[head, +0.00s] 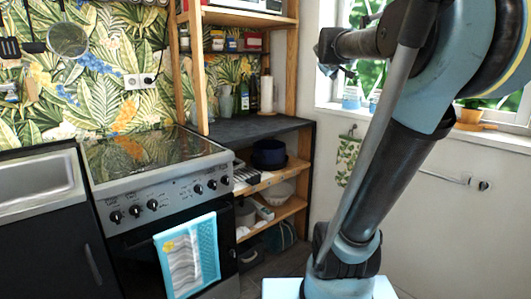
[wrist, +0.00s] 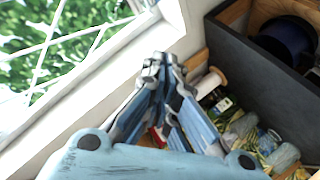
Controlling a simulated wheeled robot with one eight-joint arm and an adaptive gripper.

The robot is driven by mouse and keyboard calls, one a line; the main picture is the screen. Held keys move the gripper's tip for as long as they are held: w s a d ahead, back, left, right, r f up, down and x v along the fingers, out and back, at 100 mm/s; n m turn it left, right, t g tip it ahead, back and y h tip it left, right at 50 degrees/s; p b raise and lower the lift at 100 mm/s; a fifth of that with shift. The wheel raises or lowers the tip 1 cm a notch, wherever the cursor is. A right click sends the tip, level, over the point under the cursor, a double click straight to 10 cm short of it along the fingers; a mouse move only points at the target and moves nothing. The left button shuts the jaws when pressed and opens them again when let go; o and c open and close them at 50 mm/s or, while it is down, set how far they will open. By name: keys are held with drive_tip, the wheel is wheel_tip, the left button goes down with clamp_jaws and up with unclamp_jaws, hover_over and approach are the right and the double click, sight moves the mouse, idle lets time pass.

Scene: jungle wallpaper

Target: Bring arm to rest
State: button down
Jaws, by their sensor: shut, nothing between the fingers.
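My arm is raised and folded over the right side of the head view. Its end, my gripper (head: 328,52), is in front of the window's left edge, high above the floor. In the wrist view my gripper (wrist: 160,65) shows blue finger links that come together at the tips. It is shut and nothing is held. In the head view the finger details are small and dark. No other object touches the gripper in either view.
A stove (head: 150,155) with a blue towel (head: 188,258) stands left of a wooden shelf unit (head: 299,170). Its dark counter (head: 245,129) holds bottles and a paper roll (head: 266,94). The window (wrist: 60,50) is close beside the gripper. A potted plant (head: 470,115) stands on the sill.

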drive_tip(key=s+a+f+m+g+y, duration=0.2)
drive_tip(key=s+f+g, duration=0.3)
drive_tip(key=s+f, duration=1.3)
drive_tip(key=s+a+f+m+g+y, duration=0.2)
drive_tip(key=s+a+f+g, duration=0.3)
drive_tip(key=s+f, duration=1.3)
wheel_tip(320, 180, down, 8)
drive_tip(key=shift+s+a+r+m+g, duration=0.2)
drive_tip(key=shift+s+m+g, duration=0.25)
drive_tip(key=shift+g, duration=0.25)
drive_tip(key=shift+w+f, duration=0.2)
drive_tip(key=shift+w, duration=0.35)
